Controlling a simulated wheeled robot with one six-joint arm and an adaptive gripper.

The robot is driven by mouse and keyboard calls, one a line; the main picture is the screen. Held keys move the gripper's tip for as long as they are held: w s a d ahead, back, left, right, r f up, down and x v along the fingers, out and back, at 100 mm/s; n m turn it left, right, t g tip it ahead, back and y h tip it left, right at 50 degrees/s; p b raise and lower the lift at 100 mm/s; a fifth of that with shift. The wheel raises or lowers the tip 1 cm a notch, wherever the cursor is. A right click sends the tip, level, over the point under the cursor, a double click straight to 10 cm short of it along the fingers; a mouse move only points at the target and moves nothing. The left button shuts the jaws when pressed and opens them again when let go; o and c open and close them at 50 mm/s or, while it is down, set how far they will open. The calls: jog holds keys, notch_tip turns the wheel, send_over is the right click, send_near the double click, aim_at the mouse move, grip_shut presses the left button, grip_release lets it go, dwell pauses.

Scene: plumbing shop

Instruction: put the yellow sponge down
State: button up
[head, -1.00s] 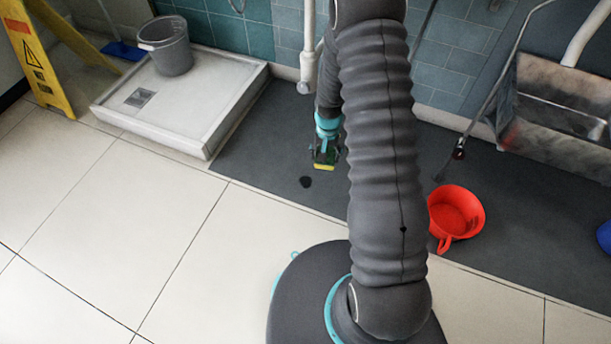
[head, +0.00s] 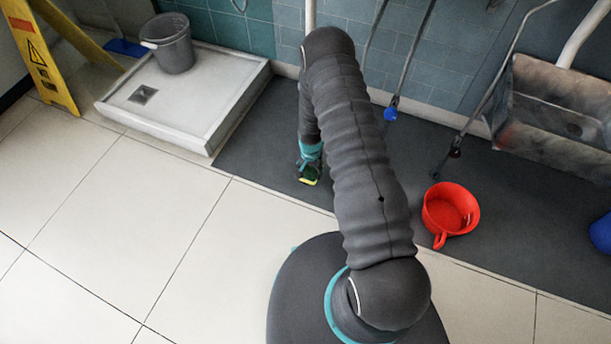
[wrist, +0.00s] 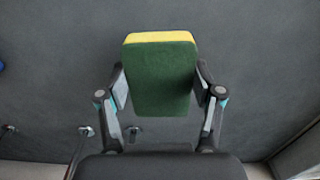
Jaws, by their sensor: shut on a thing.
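The sponge (wrist: 160,78) is between the fingers of my gripper (wrist: 160,90) in the wrist view. It shows a dark green face and a yellow edge at the top. The fingers press on its left and right sides. In the head view my gripper (head: 308,172) hangs low over the dark grey floor mat, with a bit of the sponge's yellow (head: 308,181) at its lower end. I cannot tell whether the sponge touches the floor.
The dark floor area (head: 262,150) around my gripper is clear. A white shower tray (head: 195,110) with a grey bucket (head: 171,48) stands to the left. A red pot (head: 450,209) lies to the right. A yellow wet-floor sign (head: 42,62) stands far left.

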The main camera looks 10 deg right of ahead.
aim_at(305, 175)
jog(key=shift+w+a+f, duration=0.7)
jog(key=shift+w+a, duration=0.05)
jog(key=shift+a, duration=0.05)
jog(key=shift+f, duration=1.95)
jog(key=shift+f+b, duration=0.2)
jog(key=shift+b, duration=0.1)
jog(key=o, duration=0.9)
jog(key=shift+r, duration=0.1)
jog(key=shift+r, duration=0.1)
